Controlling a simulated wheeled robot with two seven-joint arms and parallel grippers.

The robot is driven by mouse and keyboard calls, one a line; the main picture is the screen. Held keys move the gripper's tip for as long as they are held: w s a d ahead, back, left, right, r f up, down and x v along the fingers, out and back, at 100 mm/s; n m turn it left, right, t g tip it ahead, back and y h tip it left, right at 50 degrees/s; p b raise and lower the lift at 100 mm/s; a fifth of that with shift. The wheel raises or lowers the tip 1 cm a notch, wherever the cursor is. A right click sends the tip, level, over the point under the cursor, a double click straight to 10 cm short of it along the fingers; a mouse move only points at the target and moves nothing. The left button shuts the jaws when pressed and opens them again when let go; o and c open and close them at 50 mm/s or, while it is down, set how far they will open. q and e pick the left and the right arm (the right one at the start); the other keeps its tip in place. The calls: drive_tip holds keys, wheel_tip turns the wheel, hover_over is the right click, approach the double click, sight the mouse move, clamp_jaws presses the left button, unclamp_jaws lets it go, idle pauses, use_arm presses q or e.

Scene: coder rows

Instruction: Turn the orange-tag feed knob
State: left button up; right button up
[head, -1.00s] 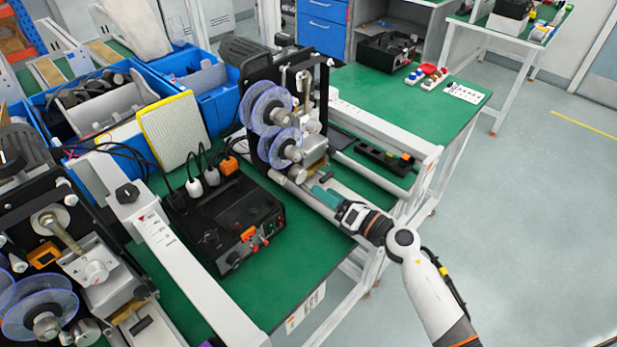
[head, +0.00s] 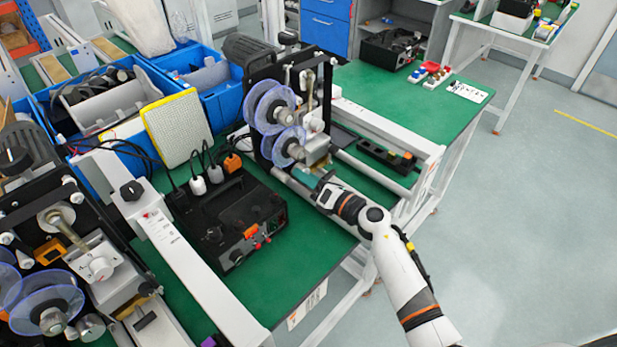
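My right gripper (head: 308,176) reaches in from the lower right, its teal fingers small and partly hidden behind its own white and black wrist. It is close to the lower front of the far coder (head: 292,110), beside the blue reel (head: 283,147) and metal block (head: 318,150). I cannot tell whether it touches anything or how far its fingers are apart. A small orange piece (head: 406,156) sits on a black bar right of that coder. Another orange part (head: 48,252) is on the near coder. I cannot make out which knob bears the orange tag. My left gripper is out of view.
A black control box (head: 240,215) with cables and plugs stands on the green table (head: 290,265). A white rail (head: 190,265) with a black knob (head: 131,190) lies left of it. Blue bins (head: 210,90) are behind. Floor at right is clear.

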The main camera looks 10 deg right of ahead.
drive_tip(key=shift+c, duration=1.1)
drive_tip(key=shift+m+p, duration=3.25)
drive_tip(key=shift+m, duration=2.95)
drive_tip(key=o, duration=1)
drive_tip(key=shift+c, duration=0.2)
